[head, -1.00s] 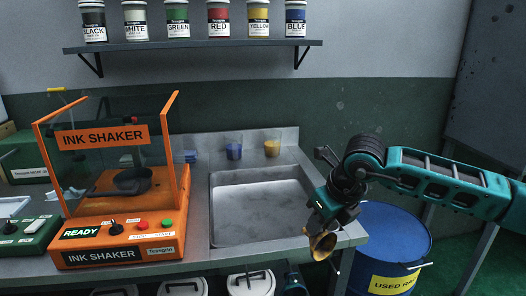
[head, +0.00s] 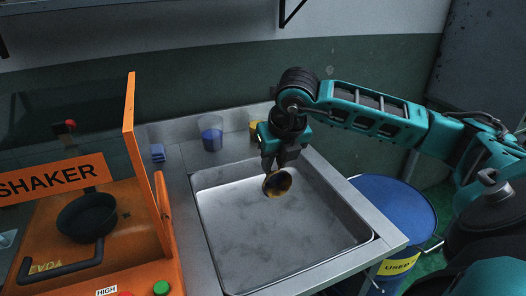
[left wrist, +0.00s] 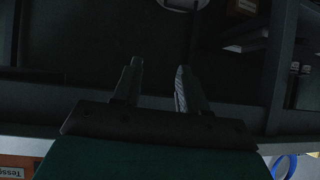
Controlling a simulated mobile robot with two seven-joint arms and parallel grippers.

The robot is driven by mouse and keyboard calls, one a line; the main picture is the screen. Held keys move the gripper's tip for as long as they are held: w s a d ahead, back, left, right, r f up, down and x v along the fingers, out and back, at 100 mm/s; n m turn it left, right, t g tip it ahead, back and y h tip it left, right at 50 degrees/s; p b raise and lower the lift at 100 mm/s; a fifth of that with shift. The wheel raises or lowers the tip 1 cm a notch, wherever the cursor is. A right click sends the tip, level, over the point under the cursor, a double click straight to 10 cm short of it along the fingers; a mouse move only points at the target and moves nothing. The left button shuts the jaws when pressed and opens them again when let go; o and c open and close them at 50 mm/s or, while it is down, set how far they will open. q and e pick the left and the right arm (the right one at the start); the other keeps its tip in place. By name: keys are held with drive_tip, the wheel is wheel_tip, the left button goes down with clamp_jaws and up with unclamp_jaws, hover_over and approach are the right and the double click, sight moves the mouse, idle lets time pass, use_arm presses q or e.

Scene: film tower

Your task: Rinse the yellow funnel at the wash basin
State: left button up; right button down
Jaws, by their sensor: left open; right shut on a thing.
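The yellow funnel (head: 278,182) is held in my right gripper (head: 278,164), which is shut on it. The funnel hangs over the back part of the wash basin (head: 262,234), its dark open mouth turned toward the camera. The basin is a grey metal sink with a mottled floor. I cannot tell how high above the floor the funnel is. My left gripper is out of the head view. In the left wrist view the left gripper (left wrist: 157,88) is open, with nothing between its fingers, in a dark area.
The orange ink shaker (head: 140,230) stands left of the basin. A blue cup (head: 211,133), a yellow cup (head: 255,130) partly behind my gripper and a blue block (head: 158,153) stand on the back ledge. A blue drum (head: 398,210) stands right of the basin.

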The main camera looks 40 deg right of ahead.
sight(275, 182)
drive_tip(key=shift+s+f+b, duration=0.15)
drive_tip(key=shift+f+b, duration=0.25)
drive_tip(key=shift+f, duration=0.2)
wheel_tip(275, 182, down, 3)
drive_tip(key=shift+f+b, duration=0.2)
drive_tip(key=shift+b, duration=0.9)
drive_tip(key=shift+f+b, duration=0.5)
drive_tip(key=shift+f, duration=0.3)
wheel_tip(275, 182, down, 5)
drive_tip(key=b, duration=0.3)
use_arm(q)
drive_tip(key=shift+h, duration=0.6)
drive_tip(key=d+f, duration=0.1)
drive_tip(key=f, duration=0.1)
drive_tip(key=w+d+f+b, duration=0.1)
drive_tip(key=shift+w+d+f, duration=0.2)
drive_tip(key=shift+d+f, duration=0.2)
use_arm(e)
wheel_tip(275, 182, down, 2)
drive_tip(key=shift+f, duration=0.2)
use_arm(q)
drive_tip(key=shift+s+f, duration=0.2)
drive_tip(key=shift+r, duration=0.1)
use_arm(e)
drive_tip(key=shift+r, duration=0.1)
